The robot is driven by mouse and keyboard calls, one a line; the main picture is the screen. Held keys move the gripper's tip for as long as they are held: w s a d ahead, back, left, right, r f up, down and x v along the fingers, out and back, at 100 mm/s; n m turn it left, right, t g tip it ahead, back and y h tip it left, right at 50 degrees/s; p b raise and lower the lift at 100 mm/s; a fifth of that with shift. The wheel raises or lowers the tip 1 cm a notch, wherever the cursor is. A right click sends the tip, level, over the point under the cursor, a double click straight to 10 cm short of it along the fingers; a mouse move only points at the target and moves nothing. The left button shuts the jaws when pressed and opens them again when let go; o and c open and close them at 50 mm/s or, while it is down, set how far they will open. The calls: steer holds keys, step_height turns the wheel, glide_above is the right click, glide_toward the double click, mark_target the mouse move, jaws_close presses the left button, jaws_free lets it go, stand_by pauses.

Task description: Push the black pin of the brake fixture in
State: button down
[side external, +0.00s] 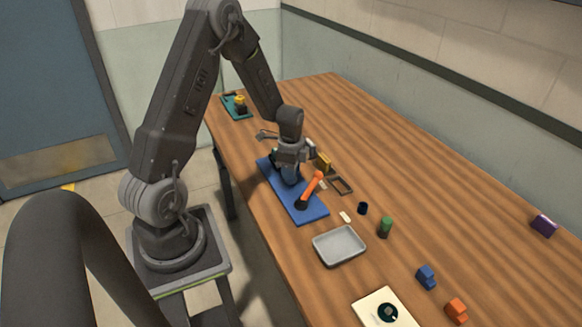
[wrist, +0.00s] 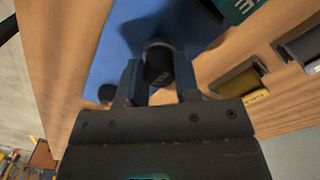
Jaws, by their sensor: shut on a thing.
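The brake fixture's blue base plate (side external: 312,214) lies on the table below my gripper (side external: 290,176), and it fills the upper middle of the wrist view (wrist: 110,50). In the wrist view, a black round-ended piece, which looks like the black pin (wrist: 158,64), sits between the two fingertips of my gripper (wrist: 158,82). The fingers are shut on it from both sides. How deep the pin sits cannot be told. An orange lever (side external: 314,186) with a dark foot stands on the plate's near part. In the side view my gripper hides the pin.
A yellow roller (side external: 323,163) and a dark frame (side external: 341,185) lie close right of the plate. A grey tray (side external: 339,246), a black cap (side external: 362,208) and a green cylinder (side external: 386,226) stand nearer.

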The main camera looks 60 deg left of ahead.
steer(key=c, duration=0.8)
jaws_free()
step_height(320, 180, up, 14)
steer(key=shift+f, duration=0.1)
steer(key=s+d+r+n+t, duration=0.3)
steer(key=s+d+r+n, duration=0.1)
steer(key=d+r, duration=0.75)
steer(key=s+d+n+t, duration=0.1)
steer(key=s+d, duration=0.2)
steer(key=s+d+r+n, duration=0.1)
steer(key=s+d+n, duration=0.1)
steer(key=s+d, duration=0.1)
steer(key=s+d+n+t, duration=0.1)
steer(key=s+d+n, duration=0.1)
steer(key=s+d, duration=0.2)
steer(key=shift+s+d+r+t, duration=0.1)
steer(key=shift+d+r+t, duration=0.2)
steer(key=shift+d, duration=0.15)
